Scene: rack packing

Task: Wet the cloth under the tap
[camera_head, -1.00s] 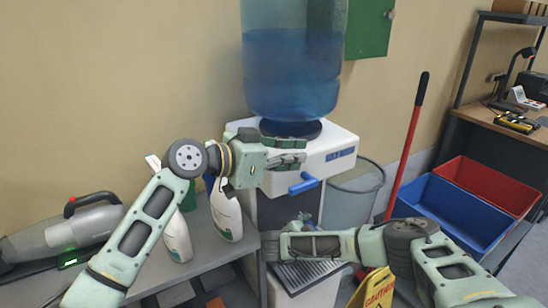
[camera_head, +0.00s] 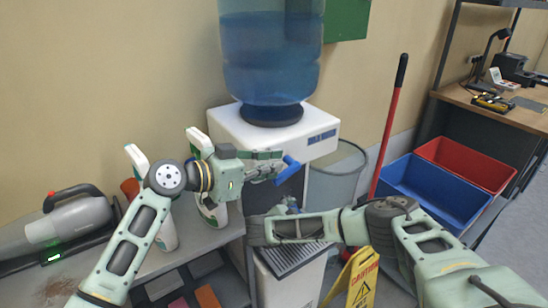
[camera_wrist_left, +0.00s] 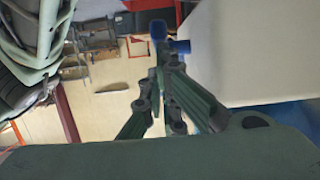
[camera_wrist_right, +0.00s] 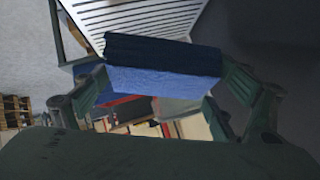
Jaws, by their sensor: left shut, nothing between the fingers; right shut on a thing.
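The white water dispenser (camera_head: 235,130) bears a blue bottle and has a blue tap lever (camera_head: 292,166) on its front. My left gripper (camera_head: 280,164) is shut and empty, its fingertips at the lever; whether they touch is unclear. In the left wrist view the closed fingers (camera_wrist_left: 159,68) point toward the blue tap (camera_wrist_left: 180,46). My right gripper (camera_head: 278,212) is shut on the folded blue cloth (camera_wrist_right: 165,82), below the tap and above the slatted drip tray (camera_head: 296,256). The cloth is mostly hidden in the head view.
A grey bucket (camera_head: 335,180), a yellow caution sign (camera_head: 354,280) and a blue bin (camera_head: 435,195) are at right.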

